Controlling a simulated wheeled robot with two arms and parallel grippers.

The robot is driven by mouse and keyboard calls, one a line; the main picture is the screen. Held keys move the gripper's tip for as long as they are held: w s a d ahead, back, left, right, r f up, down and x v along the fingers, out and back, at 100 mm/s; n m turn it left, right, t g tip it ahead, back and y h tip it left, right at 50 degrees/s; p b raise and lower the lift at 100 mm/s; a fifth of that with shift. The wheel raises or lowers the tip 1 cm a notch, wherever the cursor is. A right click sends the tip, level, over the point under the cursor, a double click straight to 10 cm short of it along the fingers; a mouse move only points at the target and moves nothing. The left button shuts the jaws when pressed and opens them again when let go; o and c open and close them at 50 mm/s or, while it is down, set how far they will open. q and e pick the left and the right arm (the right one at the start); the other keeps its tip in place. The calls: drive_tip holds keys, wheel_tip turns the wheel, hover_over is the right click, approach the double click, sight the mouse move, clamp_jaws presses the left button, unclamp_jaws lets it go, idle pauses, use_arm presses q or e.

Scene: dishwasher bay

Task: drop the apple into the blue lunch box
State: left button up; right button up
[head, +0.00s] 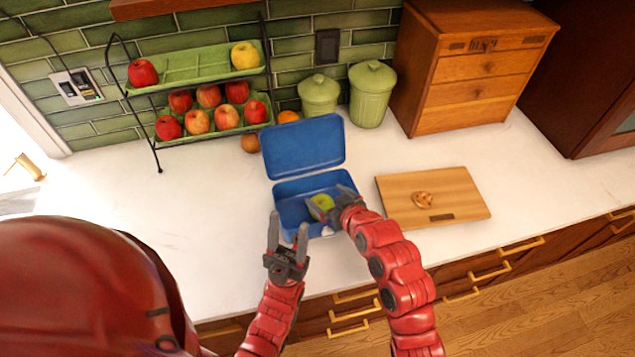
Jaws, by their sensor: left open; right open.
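The blue lunch box (290,207) stands open on the white counter with its lid (303,148) raised at the back. A green apple (323,202) is inside or just above the box; I cannot tell whether it rests on the bottom. My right gripper (328,204) is open over the box, its fingers around or beside the apple, and it hides part of the apple and the box's right side. My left gripper (288,226) is open and empty, fingers pointing up in the picture, in front of the box's left side.
A two-tier rack (200,72) with several apples stands at the back left. Two green canisters (371,95) and a wooden cabinet (462,80) stand at the back.

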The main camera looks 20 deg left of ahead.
drive_tip(key=p+v, duration=0.8)
drive_tip(key=v, duration=0.9)
drive_tip(key=shift+d, duration=0.15)
